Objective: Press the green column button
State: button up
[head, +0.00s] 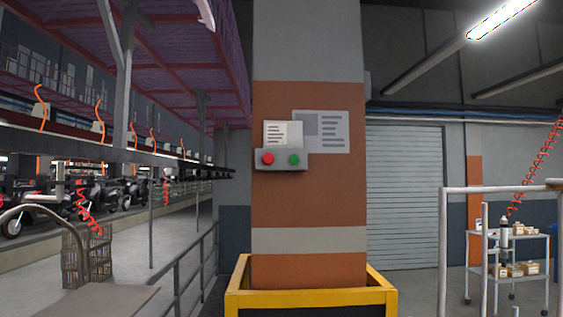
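The green button (294,159) is a small round knob on the right half of a grey control box (281,167). The box is fixed to the front of an orange and grey column (308,208). A red button (267,158) sits to its left on the same box. The face of the green button is unobstructed. My gripper is not in the head view, so its position and state do not show.
A yellow guard frame (311,299) surrounds the column's foot. A railing (177,285) runs on the left, near a wire basket (87,256). At right stand a pale metal frame (443,240) and a shelf cart (510,262) with boxes. Floor shows before the shutter (405,198).

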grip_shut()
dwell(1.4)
